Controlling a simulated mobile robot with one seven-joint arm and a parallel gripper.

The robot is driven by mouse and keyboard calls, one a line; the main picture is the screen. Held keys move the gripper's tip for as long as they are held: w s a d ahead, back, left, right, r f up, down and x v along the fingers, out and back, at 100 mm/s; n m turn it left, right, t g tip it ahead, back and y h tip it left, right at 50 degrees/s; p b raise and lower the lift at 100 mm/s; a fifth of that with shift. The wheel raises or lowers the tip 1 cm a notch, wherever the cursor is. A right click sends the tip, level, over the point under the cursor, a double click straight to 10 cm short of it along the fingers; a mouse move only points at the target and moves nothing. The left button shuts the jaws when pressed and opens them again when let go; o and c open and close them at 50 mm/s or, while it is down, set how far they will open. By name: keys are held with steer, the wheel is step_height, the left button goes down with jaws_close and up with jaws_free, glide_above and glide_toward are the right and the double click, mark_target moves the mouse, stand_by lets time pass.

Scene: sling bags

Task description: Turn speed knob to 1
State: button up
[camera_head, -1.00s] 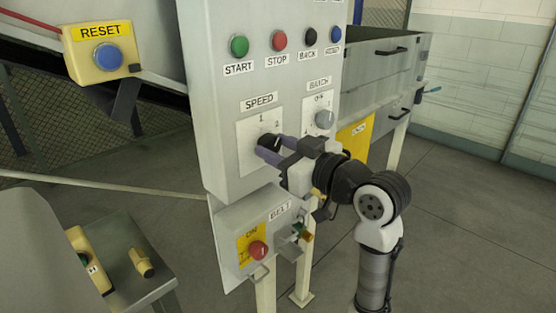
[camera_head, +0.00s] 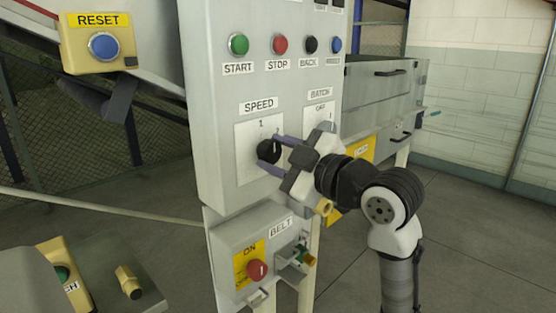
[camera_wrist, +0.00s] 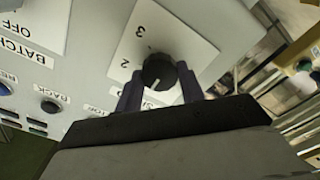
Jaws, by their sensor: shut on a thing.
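The black speed knob (camera_head: 268,151) sits on a white plate under the SPEED label on the grey panel. My gripper (camera_head: 269,153) has one purple finger at the knob's upper right and the other at its lower left. In the wrist view, the knob (camera_wrist: 158,70) lies between the fingertips of my gripper (camera_wrist: 160,86), which is shut on it. The knob's white mark points down towards the gripper there. The numbers 2 and 3 show left and upper left of the knob in that view. The exact number the mark points at is unclear.
A batch knob, mostly hidden behind my gripper, is close on the right under the BATCH label (camera_head: 320,94). The START button (camera_head: 238,44) and other buttons are above. The belt box (camera_head: 248,258) with a red knob (camera_head: 257,269) is below. Free floor lies right of my arm.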

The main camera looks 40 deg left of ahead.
stand_by(0.4)
steer(key=o, duration=1)
steer(key=shift+c, duration=0.2)
steer(key=s+d+b, duration=0.1)
steer(key=d+b, duration=0.1)
steer(key=d, duration=1.1)
steer(key=shift+d, duration=0.4)
